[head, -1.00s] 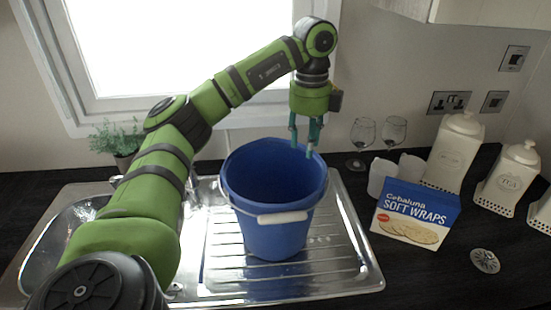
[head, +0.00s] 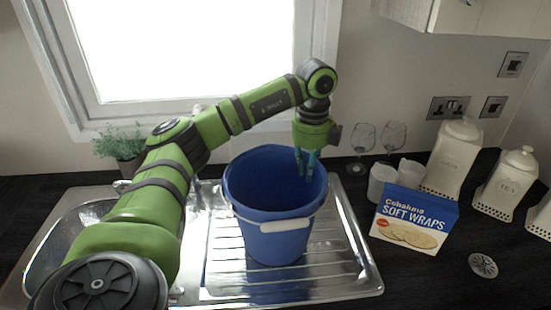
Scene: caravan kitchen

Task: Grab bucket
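A blue bucket (head: 270,236) stands upright on the ribbed metal drainboard, its white handle grip (head: 285,225) hanging on the near side. My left gripper (head: 305,174) reaches over from the left and points down at the bucket's far right rim. Its two teal fingers show a narrow gap between them and look open. Their tips overlap the bucket's mouth in the picture. Whether the rim lies between the fingers is not clear. My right gripper is out of view.
The sink basin (head: 62,240) is left of the drainboard (head: 335,280). Wine glasses (head: 362,138), white cups (head: 381,180), a soft wraps box (head: 414,218) and white canisters (head: 453,158) stand to the right. A potted plant (head: 120,145) and the window are behind.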

